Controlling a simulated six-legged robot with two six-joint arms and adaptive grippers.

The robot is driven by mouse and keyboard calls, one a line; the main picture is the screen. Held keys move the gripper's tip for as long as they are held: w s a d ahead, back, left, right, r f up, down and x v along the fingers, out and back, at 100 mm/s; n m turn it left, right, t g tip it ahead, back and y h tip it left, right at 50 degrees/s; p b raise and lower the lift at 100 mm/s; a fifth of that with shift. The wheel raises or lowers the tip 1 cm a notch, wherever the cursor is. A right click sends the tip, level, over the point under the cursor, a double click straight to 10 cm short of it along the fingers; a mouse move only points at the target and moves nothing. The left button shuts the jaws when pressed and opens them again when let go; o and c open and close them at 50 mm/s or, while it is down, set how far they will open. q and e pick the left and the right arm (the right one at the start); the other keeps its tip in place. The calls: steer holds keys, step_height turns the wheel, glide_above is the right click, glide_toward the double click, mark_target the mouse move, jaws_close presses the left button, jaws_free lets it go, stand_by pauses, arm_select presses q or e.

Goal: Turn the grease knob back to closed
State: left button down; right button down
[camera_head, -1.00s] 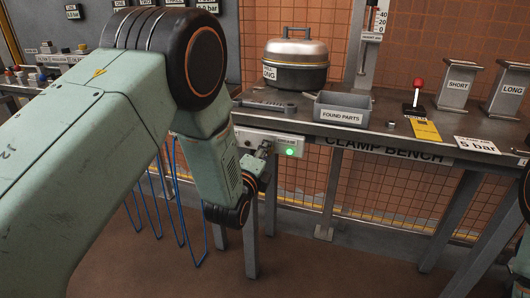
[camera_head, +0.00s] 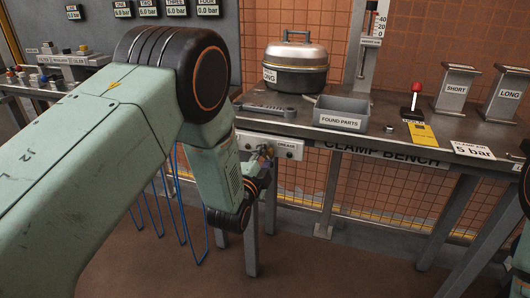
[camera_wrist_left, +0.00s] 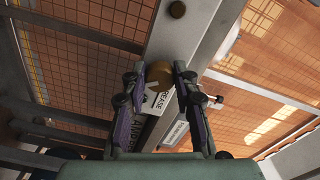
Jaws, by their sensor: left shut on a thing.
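The grease panel (camera_head: 283,147) is a pale box under the front edge of the clamp bench, labelled GREASE. Its small round lamp (camera_head: 291,154) looks unlit. My left gripper (camera_head: 264,157) is at the panel's left part and mostly hides the knob in the head view. In the left wrist view the brass grease knob (camera_wrist_left: 159,73) sits between the two fingertips of my left gripper (camera_wrist_left: 160,70), which is shut on it. The knob's exact turn angle is hard to tell. My right arm shows only at the right edge; its gripper is out of view.
The clamp bench (camera_head: 385,146) carries a lidded pot (camera_head: 295,72), a FOUND PARTS bin (camera_head: 341,113), a red-topped lever (camera_head: 415,95) and SHORT and LONG stands. Bench legs (camera_head: 330,190) stand below the panel. Blue hoses (camera_head: 180,225) hang at the left.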

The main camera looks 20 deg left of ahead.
arm_select(q)
steer(key=n+p, duration=0.1)
steer(key=n, duration=0.3)
steer(key=shift+r+n+p, duration=0.1)
steer(key=shift+n+p, duration=0.2)
steer(key=shift+n, duration=0.1)
steer(key=n+p, duration=0.1)
steer(key=n, duration=0.2)
steer(key=shift+n, duration=0.3)
steer(key=n+p, duration=0.1)
steer(key=n, duration=0.3)
steer(key=shift+d+p, duration=0.1)
steer(key=shift+p, duration=0.3)
steer(key=n+p, duration=0.1)
steer(key=n, duration=0.3)
steer(key=n+p, duration=0.1)
steer(key=n, duration=0.5)
steer(key=shift+p, duration=0.4)
steer(key=n+p, duration=0.1)
steer(key=n, duration=0.5)
steer(key=shift+n, duration=0.4)
steer(key=shift+p, duration=0.3)
